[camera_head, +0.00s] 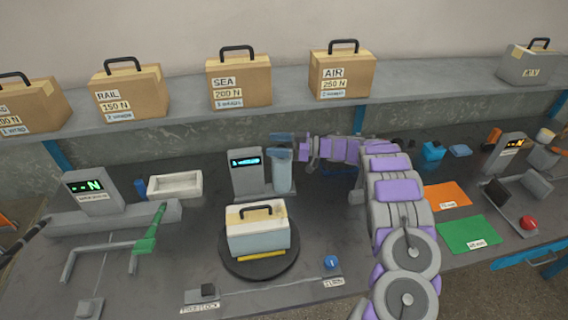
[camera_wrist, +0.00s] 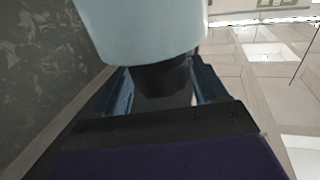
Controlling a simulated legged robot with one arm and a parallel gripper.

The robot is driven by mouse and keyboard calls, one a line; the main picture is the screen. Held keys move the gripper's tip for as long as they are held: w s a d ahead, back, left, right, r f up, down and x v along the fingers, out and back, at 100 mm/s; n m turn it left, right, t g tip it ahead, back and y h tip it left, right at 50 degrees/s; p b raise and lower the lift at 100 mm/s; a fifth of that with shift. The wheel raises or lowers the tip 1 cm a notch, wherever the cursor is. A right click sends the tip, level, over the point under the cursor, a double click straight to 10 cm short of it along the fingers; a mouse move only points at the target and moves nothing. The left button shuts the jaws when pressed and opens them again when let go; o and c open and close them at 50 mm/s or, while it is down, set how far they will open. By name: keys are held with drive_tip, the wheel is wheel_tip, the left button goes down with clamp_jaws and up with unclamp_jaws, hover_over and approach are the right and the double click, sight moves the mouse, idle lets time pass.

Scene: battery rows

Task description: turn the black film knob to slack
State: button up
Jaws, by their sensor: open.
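The light-blue film roll (camera_head: 281,172) stands upright beside a grey unit with a lit display (camera_head: 246,164). In the wrist view the roll (camera_wrist: 142,28) fills the upper middle. The black knob (camera_wrist: 166,76) shows at the end of the roll. My gripper (camera_head: 283,140) is at the top of the roll, reaching in from the right. In the wrist view my gripper (camera_wrist: 163,88) is open, with one blue finger on each side of the knob. I cannot tell whether either finger touches it. In the head view the knob is hidden by my gripper.
A white battery (camera_head: 258,234) with a handle sits on a black turntable (camera_head: 230,262) in front of the roll. A white tray (camera_head: 174,185) and a green-handled frame (camera_head: 150,230) are on the left. Boxes line the shelf (camera_head: 190,100) behind. Orange (camera_head: 447,196) and green (camera_head: 468,236) sheets lie right.

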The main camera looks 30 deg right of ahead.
drive_tip(key=shift+s+r, duration=0.25)
drive_tip(key=shift+r, duration=0.45)
drive_tip(key=s+a+r+p, duration=0.1)
drive_tip(key=s+a+p, duration=0.2)
drive_tip(key=s, duration=1.2)
drive_tip(key=shift+a, duration=0.65)
drive_tip(key=shift+r, duration=0.15)
